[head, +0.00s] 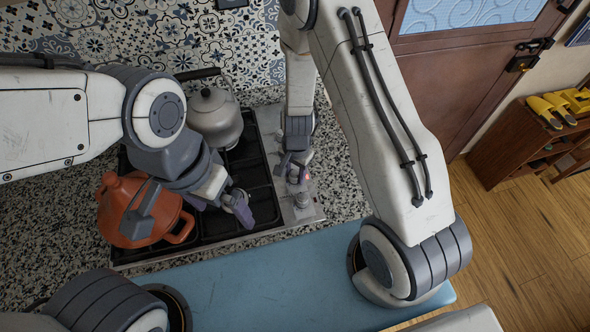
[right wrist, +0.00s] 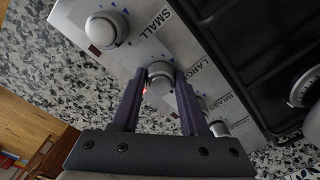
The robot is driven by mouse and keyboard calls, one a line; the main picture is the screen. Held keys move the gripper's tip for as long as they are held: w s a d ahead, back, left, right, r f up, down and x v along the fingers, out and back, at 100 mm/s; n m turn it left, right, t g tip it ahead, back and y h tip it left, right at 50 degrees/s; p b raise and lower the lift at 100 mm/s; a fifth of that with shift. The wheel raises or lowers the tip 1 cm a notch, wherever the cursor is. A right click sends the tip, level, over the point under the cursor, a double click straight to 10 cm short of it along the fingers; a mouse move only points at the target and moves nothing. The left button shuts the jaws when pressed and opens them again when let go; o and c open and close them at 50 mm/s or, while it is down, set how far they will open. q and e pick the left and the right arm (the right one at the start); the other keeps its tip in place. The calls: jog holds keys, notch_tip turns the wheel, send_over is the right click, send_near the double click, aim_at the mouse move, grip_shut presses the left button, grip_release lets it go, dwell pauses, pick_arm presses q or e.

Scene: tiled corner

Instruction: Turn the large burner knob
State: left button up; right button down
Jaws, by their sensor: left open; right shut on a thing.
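The steel control panel (right wrist: 125,62) of the stove carries several round knobs and printed labels. The large burner knob (right wrist: 160,74), beside the label LARGE, sits between the purple fingers of my right gripper (right wrist: 160,84) in the right wrist view. The gripper is shut on it, and a small red light glows at its edge. In the head view, my right gripper (head: 297,172) reaches down onto the panel and mostly hides this knob. My left gripper (head: 222,208) is open and empty above the stove, near the front burner.
An orange tagine pot (head: 120,207) stands at the stove's left, under my left arm. A grey kettle (head: 214,115) stands at the back. Another knob (head: 302,200) is close in front of my right gripper. The knob by SMALL (right wrist: 106,28) is beside it.

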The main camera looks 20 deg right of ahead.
aim_at(295, 174)
jog(key=shift+w+r+m, duration=0.1)
jog(key=shift+m, duration=0.5)
jog(key=shift+c, duration=2.1)
grip_release()
notch_tip(295, 174, up, 10)
jog(key=p, duration=1)
jog(key=shift+s+r, duration=0.2)
jog(key=shift+d, duration=0.1)
